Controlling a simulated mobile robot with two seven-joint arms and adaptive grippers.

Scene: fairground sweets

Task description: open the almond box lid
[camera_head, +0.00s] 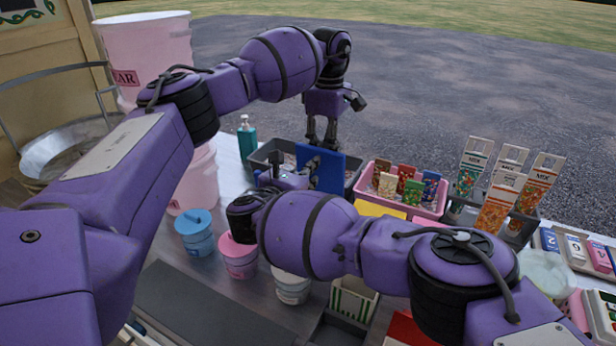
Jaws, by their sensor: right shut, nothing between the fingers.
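No box with a readable almond label shows, so I cannot tell for sure which one is the almond box. A dark grey box (262,158) stands at the back of the counter, with a flat blue panel (322,172) upright at its front right; whether the panel is its lid is unclear. My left gripper (322,143) points down at the top of the blue panel, its two dark fingers apart; their tips are close to the panel edge, contact unclear. My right gripper (284,178) is just left of the panel, shut and empty, partly hidden by its own wrist.
A pink tray of colourful packets (404,187) stands right of the panel, with a rack of tall cartons (497,190) beyond. A teal pump bottle (247,137) is behind left. My arms cover much of the counter.

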